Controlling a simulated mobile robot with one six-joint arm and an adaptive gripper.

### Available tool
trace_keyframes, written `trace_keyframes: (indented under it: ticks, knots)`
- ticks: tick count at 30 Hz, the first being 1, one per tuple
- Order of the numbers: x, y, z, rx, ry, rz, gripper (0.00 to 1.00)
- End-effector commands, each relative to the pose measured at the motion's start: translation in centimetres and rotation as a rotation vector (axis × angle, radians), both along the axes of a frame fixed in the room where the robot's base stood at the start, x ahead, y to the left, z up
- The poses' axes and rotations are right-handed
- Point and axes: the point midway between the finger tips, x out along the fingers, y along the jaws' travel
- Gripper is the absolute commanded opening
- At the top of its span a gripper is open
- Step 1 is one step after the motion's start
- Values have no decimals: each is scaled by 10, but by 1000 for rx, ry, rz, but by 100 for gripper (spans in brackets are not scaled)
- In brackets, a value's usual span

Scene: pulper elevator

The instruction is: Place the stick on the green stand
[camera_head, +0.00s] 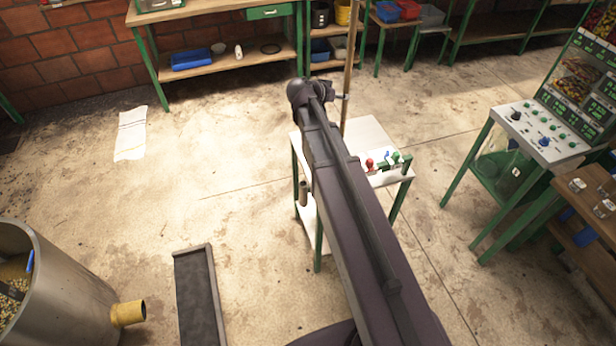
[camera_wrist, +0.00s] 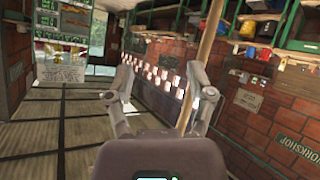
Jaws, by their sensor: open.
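The stick (camera_head: 349,60) is a long, thin, light-brown pole, nearly upright in the head view. Its lower part is hidden behind my arm, so I cannot tell what it rests on. The green stand (camera_head: 366,134) is a small table with green legs and a pale top, behind and beside my arm. My gripper (camera_head: 336,96) is at the stick, above the stand. In the wrist view, my gripper (camera_wrist: 158,90) has its fingers spread. The stick (camera_wrist: 208,48) slants down near the right finger, which partly covers it; contact cannot be told.
Coloured knobs (camera_head: 383,162) sit on the stand's front edge. A metal drum with a yellow spout (camera_head: 127,313) stands at lower left, near a dark ramp (camera_head: 198,300). A control console (camera_head: 538,135) is at right. A workbench (camera_head: 215,28) lines the back wall. Left floor is mostly clear.

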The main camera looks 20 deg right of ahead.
Motion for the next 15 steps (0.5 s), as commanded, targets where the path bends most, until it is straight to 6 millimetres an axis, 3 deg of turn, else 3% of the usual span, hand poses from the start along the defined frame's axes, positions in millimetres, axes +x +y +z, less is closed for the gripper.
trace_keyframes:
  ticks: [1,6,15]
  knots:
    - [-20,7,-10,39,61,12,69]
    - [-71,37,-43,192,285,96,69]
    - [-161,106,-83,481,633,386,69]
